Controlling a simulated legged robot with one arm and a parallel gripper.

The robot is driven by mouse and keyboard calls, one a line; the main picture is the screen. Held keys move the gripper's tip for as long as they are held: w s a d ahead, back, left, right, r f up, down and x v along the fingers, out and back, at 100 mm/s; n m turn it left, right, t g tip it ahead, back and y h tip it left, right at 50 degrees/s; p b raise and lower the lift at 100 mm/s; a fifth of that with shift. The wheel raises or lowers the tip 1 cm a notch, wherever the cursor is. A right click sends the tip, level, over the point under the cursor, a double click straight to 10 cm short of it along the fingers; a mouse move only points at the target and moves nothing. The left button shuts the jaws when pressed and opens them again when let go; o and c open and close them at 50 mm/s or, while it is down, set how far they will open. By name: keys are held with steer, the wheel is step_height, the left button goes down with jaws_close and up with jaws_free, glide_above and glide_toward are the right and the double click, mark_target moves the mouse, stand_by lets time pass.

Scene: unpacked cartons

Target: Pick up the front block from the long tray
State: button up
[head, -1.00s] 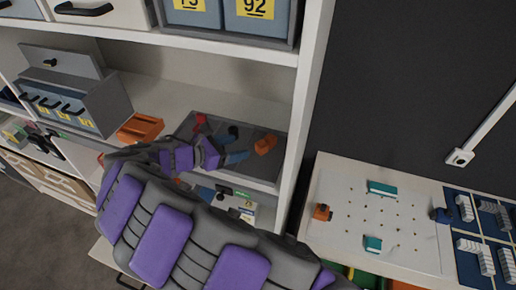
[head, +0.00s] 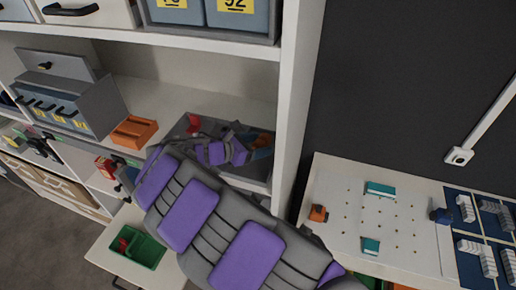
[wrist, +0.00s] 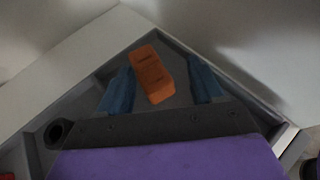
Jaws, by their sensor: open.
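The long grey tray (head: 180,132) lies on the shelf, and its rim shows in the wrist view (wrist: 92,85). An orange block (wrist: 151,73) stands in a tray compartment; in the head view it is mostly hidden behind my gripper (head: 250,146). In the wrist view my gripper (wrist: 161,76) is open, with one blue finger on each side of the block. Small gaps show beside it, so I see no grip. A red piece (head: 193,122) lies at the tray's left end. I cannot tell how deep the fingertips reach.
A white shelf upright (head: 292,110) stands close to the right of the tray. An orange bin (head: 134,132) and a grey drawer unit (head: 75,100) are to the left. A green bin (head: 140,248) sits in an open drawer below. A white pegboard table (head: 345,215) is at right.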

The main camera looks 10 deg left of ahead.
mark_target(253, 144)
steer(key=a, duration=0.3)
steer(key=shift+s+f, duration=0.15)
steer(key=shift+f, duration=0.1)
steer(key=c, duration=0.6)
steer(key=shift+d, duration=0.4)
steer(key=c, duration=0.3)
steer(key=shift+d+r, duration=0.15)
steer(key=shift+d, duration=0.4)
steer(key=shift+c, duration=1.1)
steer(key=shift+a, duration=0.1)
